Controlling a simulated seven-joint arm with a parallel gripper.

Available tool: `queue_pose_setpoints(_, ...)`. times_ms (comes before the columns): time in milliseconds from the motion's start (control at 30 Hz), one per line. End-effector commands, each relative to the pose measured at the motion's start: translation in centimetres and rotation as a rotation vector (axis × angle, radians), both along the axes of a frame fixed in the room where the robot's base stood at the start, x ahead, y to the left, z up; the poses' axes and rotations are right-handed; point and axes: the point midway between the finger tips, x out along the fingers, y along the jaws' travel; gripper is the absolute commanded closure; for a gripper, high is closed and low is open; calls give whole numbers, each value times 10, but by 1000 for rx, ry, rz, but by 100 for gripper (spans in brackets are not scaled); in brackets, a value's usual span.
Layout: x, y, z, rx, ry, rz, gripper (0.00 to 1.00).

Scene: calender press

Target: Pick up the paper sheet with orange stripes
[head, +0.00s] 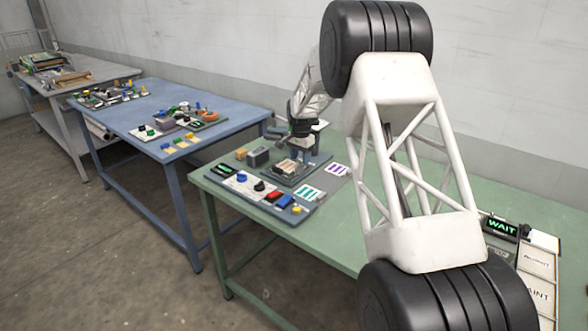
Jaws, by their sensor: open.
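A small paper sheet that looks orange-striped (287,167) lies on a dark grey plate (306,172) on the green table; its stripes are small and partly shaded. A sheet with teal stripes (309,193) lies in front of it, and a sheet with purple stripes (337,169) lies to its right. My gripper (297,152) is just above and behind the orange-striped sheet, pointing down and open. The fingertips are small and dark here, so I cannot tell whether they touch the sheet.
A control panel (262,194) with blue, black, red and yellow controls lines the green table's (235,178) front left. Small boxes (258,157) stand left of my gripper. A WAIT sign (501,226) stands at right. A blue table (185,98) and another bench stand farther left.

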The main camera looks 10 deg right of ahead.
Motion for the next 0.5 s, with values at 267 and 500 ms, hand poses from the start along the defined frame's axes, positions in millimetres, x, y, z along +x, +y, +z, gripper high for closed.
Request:
queue_pose_setpoints(267, 0, 1, -32, 0, 1, 0, 51)
queue_pose_setpoints(500, 0, 1, -38, 0, -1, 0, 51)
